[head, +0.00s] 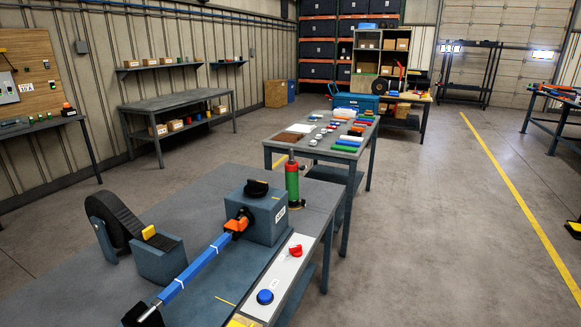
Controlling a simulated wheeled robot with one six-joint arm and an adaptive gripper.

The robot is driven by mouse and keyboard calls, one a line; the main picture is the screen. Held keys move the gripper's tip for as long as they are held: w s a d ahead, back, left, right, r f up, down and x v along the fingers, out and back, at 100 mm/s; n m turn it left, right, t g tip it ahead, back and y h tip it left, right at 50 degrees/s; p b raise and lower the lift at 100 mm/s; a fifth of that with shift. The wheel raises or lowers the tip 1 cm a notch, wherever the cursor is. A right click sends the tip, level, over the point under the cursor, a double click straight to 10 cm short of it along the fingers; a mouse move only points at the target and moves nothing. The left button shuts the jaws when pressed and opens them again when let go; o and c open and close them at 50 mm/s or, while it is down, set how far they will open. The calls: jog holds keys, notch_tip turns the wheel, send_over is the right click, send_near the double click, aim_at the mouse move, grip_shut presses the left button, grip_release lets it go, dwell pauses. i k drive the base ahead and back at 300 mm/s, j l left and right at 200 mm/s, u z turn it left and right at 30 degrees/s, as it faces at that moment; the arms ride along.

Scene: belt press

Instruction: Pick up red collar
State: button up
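A short upright post with a dark tip stands at the far right corner of the near bench (190,190). A red ring-like band (292,166) sits around its upper part, above a green section (292,184); it could be the red collar, but it is too small to be sure. On the second table (280,151), several small red, orange, blue, green and white pieces lie in groups, and collars cannot be told apart there. My gripper is not in view.
The near bench holds a blue-grey box (256,213) with a black knob, a blue bar (195,271), a black roller (110,222), and a panel (283,282) with a red switch and blue button. Open floor (440,230) lies to the right.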

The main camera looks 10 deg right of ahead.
aim_at(289, 168)
jog(key=i+l+z, duration=0.1)
jog(key=i+l, duration=0.15)
jog(key=i, duration=0.2)
jog(key=i+l, duration=0.25)
jog(key=i, duration=0.2)
jog(key=z, duration=0.05)
